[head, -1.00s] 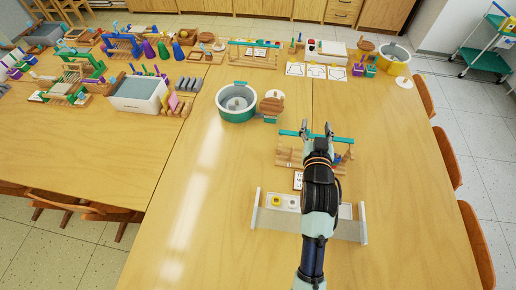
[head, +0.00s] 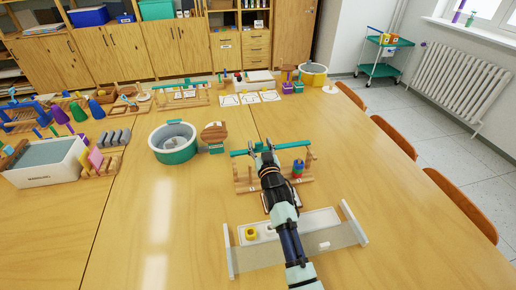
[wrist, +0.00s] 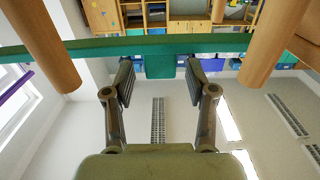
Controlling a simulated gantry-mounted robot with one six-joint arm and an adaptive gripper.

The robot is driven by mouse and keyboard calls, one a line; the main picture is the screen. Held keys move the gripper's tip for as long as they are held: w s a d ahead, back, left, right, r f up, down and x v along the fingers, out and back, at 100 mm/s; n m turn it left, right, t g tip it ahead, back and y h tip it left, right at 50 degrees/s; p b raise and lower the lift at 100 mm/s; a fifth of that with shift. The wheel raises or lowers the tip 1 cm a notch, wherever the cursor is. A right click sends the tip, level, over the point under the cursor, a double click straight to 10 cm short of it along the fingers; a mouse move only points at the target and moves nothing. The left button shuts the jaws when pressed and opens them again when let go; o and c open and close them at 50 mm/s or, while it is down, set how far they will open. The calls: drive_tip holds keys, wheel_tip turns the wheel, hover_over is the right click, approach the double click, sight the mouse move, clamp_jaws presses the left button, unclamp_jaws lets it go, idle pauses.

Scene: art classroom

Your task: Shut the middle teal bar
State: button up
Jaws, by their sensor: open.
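A teal bar (head: 292,145) runs across the tops of a wooden rack (head: 244,183) in the middle of the near table. In the wrist view the teal bar (wrist: 88,50) crosses the top of the picture between two round wooden posts, and a teal tab (wrist: 160,66) hangs from its middle. My gripper (head: 263,147) is at the bar's middle and hides part of it. In the wrist view my gripper (wrist: 160,78) is open, with one finger on each side of the tab. I cannot tell whether the fingers touch it.
A white-ended tray (head: 344,240) with a yellow knob (head: 251,234) lies under my arm. Stacked coloured pieces (head: 298,168) stand at the rack's right. Another teal-barred rack (head: 182,85) is at the back.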

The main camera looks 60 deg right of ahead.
drive_tip(key=shift+w+d, duration=0.5)
clamp_jaws()
drive_tip(key=shift+a, duration=0.1)
